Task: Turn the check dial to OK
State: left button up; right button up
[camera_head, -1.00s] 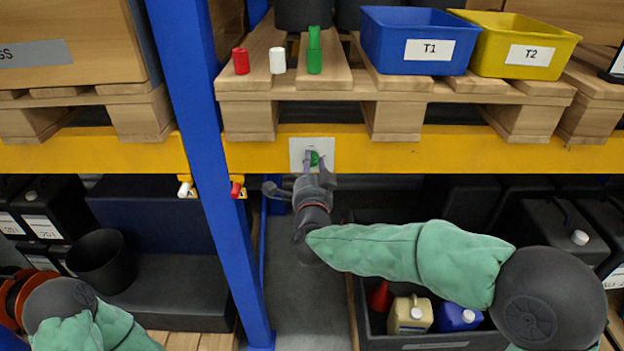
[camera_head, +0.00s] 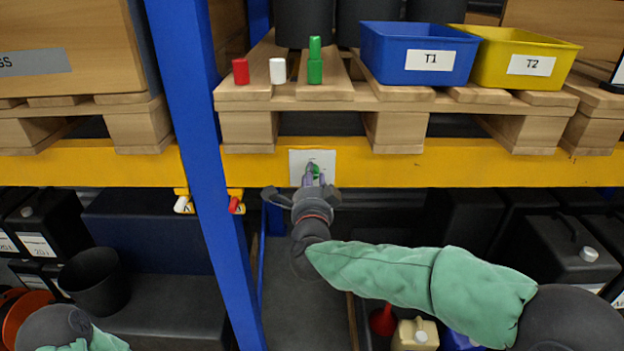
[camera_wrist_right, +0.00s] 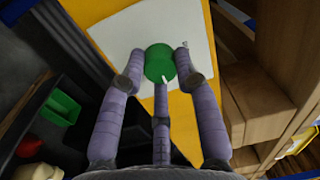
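The check dial is a round green knob (camera_wrist_right: 160,63) with a white pointer mark, on a white plate (camera_head: 299,158) fixed to the yellow beam. In the right wrist view the pointer points down and slightly right. My right gripper (camera_head: 313,177) is at the dial. In the wrist view its three purple-grey fingers (camera_wrist_right: 160,72) surround the knob, with two fingertips against its sides and one below it. They look shut on it, though firm contact is hard to judge. In the head view the fingers partly hide the knob, and any plate lettering is unreadable. My left gripper is out of view.
A blue upright (camera_head: 190,120) stands left of the plate. A red piece (camera_head: 234,204) hangs beside it below the yellow beam (camera_head: 430,171). The wooden pallet (camera_head: 400,97) above holds a blue bin (camera_head: 385,60), a yellow bin (camera_head: 490,73) and small coloured cylinders.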

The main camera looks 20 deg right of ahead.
jog(key=o, duration=0.4)
jog(key=shift+d+r, duration=0.1)
jog(key=shift+r, duration=0.05)
jog(key=v, duration=1.2)
jog(key=shift+w, duration=0.1)
